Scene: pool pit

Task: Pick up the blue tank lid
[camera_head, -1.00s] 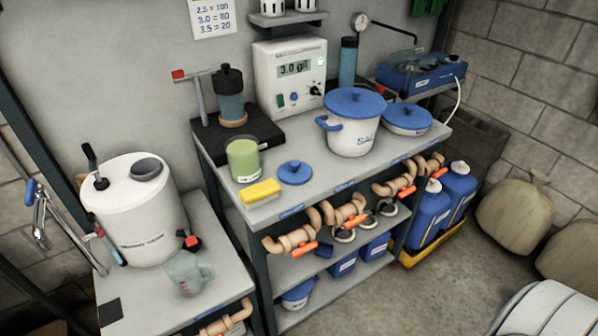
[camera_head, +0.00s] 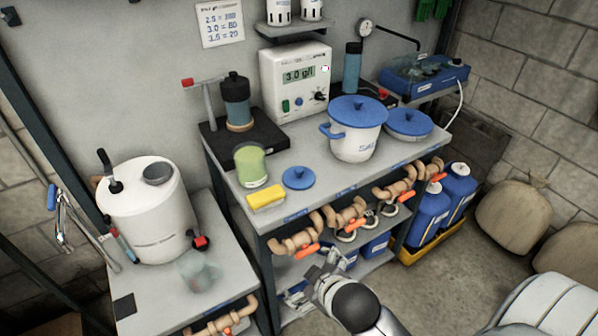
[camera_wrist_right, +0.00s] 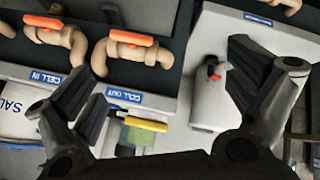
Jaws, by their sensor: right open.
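A small round blue lid (camera_head: 298,178) with a knob lies flat on the grey bench, right of a yellow sponge (camera_head: 265,196). My right gripper (camera_head: 320,274) is in front of the bench, below the top's front edge and apart from the lid. In the right wrist view the fingers of my right gripper (camera_wrist_right: 165,95) are spread, with nothing held between them. That view shows the yellow sponge (camera_wrist_right: 137,122), but I cannot make out the small lid clearly there. My left gripper is not in view.
A white pot (camera_head: 355,142) with a blue lid and a low lidded pan (camera_head: 408,124) stand to the right. A green jar (camera_head: 250,166) stands behind the sponge. Pipes with orange handles (camera_head: 307,250) run below the front edge. A white tank (camera_head: 150,217) stands left.

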